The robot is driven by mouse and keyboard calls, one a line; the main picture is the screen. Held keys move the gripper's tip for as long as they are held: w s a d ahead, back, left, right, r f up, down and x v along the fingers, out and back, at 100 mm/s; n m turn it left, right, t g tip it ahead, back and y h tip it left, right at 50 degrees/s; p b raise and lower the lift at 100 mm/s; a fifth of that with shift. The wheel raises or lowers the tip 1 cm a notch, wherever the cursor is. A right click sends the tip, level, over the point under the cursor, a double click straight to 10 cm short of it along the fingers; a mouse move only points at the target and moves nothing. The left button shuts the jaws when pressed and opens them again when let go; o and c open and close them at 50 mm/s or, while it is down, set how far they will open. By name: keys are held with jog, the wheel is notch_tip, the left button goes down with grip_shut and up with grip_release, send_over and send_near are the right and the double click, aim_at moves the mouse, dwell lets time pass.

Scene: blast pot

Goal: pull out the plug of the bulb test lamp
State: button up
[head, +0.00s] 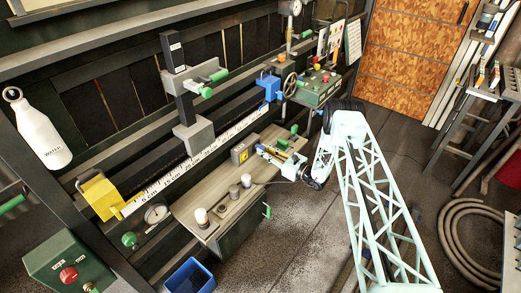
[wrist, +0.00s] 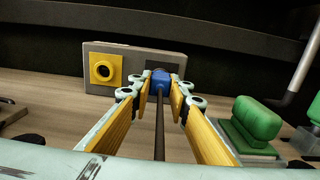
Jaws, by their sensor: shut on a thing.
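The blue plug (wrist: 161,81) sits between my fingertips in the wrist view, against the right part of a grey socket block (wrist: 128,60). The wrist view does not show how deep it sits in the block. A dark cable (wrist: 159,130) runs from the plug straight back between the fingers. My gripper (wrist: 161,86), with yellow inner pads, is shut on the plug. In the head view my gripper (head: 261,150) is low over the bench, just right of the block. A white bulb (head: 201,216), likely the test lamp, stands at the bench's near end.
A green clamp (wrist: 255,122) stands close to the right of my fingers. The wooden bench top (head: 215,185) bears several knob-like pieces. A blue bin (head: 188,276) is below, and floor right of the bench is open.

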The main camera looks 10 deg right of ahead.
aim_at(264, 150)
jog(key=shift+v, duration=0.8)
dwell(0.9)
jog(key=shift+v, duration=1.8)
